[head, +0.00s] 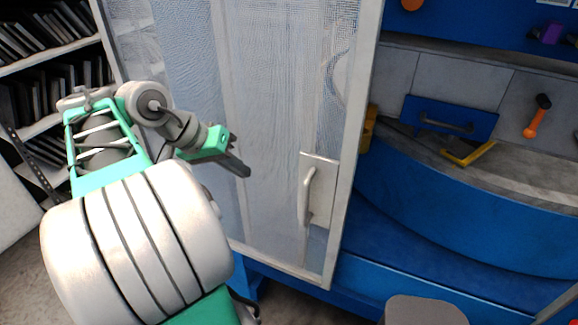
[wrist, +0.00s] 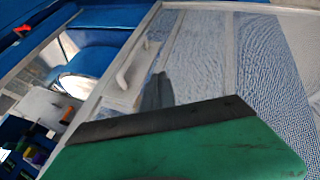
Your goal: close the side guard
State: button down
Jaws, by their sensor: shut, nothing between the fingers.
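The side guard (head: 272,95) is a tall mesh panel in a pale frame. It stands in front of the blue machine, and the blue bench shows uncovered past its right edge, so it appears open. Its pale handle (head: 308,196) sits on a plate near the lower right edge. In the wrist view the guard (wrist: 262,50) fills the right side, with the handle (wrist: 137,66) just beyond my fingers. My gripper (head: 247,172) is shut and empty, to the left of the handle and apart from it. The fingers also show in the wrist view (wrist: 158,92).
A blue bench (head: 440,225) lies right of the guard. A blue box (head: 450,117), a yellow-handled tool (head: 468,154) and an orange-handled hammer (head: 537,118) are at its back. Shelves (head: 45,65) stand at the left. A grey rounded object (head: 425,311) is at the bottom.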

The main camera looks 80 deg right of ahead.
jog(key=s+d+f+m+b, duration=0.1)
jog(key=s+d+f+b, duration=0.2)
jog(key=s+f+b, duration=0.4)
jog(key=shift+s+d+g+y+b, duration=0.35)
jog(key=shift+s+b, duration=0.3)
jog(key=shift+s, duration=1.25)
jog(key=shift+s+a, duration=0.1)
